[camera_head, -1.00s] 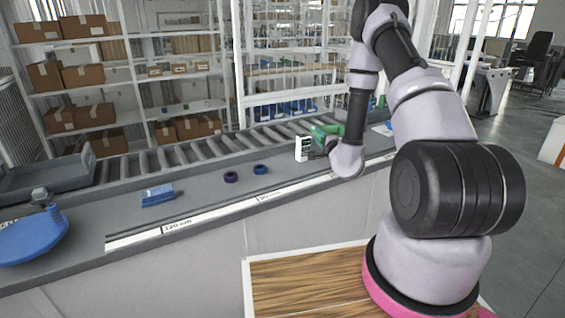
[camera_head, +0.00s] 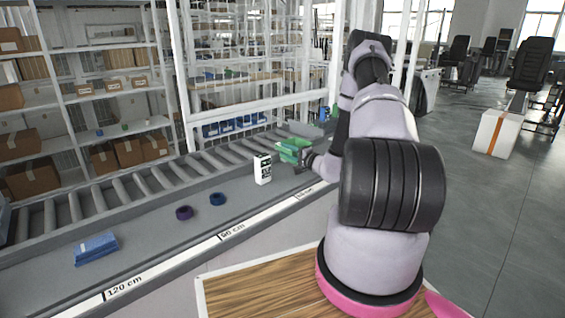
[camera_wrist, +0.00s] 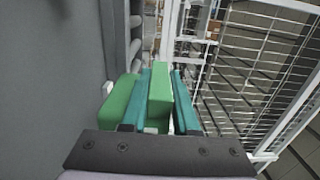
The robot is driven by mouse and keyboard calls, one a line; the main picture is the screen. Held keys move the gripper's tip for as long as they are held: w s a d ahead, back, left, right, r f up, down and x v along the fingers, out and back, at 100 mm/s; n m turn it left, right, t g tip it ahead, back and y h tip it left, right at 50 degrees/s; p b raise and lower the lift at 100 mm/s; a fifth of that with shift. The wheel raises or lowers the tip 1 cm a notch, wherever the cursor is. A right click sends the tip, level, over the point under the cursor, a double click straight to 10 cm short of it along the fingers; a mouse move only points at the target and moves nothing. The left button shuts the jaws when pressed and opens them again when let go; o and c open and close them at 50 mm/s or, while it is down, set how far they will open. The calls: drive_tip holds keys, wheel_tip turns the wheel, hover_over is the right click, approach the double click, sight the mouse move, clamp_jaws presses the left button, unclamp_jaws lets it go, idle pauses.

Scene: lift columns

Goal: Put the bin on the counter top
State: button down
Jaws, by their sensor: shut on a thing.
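The green bin (camera_head: 295,150) is by the far right part of the grey counter top (camera_head: 150,222), just right of a white box. My gripper (camera_head: 305,160) is at the bin's near right side and is partly hidden by my own arm. In the wrist view, my gripper (camera_wrist: 160,100) is shut on a green wall of the bin (camera_wrist: 160,95), with a teal finger on each side. More of the bin shows to the left of the fingers. I cannot tell whether the bin's bottom touches the counter.
A white box (camera_head: 262,169), a blue ring (camera_head: 217,199), a purple ring (camera_head: 184,213) and a blue pack (camera_head: 96,249) lie on the counter. A roller conveyor (camera_head: 120,190) runs behind it. Bare counter lies between the pack and rings. White mesh fencing (camera_wrist: 250,70) shows in the wrist view.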

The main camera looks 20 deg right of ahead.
drive_tip(key=shift+f, duration=1.95)
drive_tip(key=c, duration=0.7)
unclamp_jaws()
drive_tip(key=shift+f, duration=0.1)
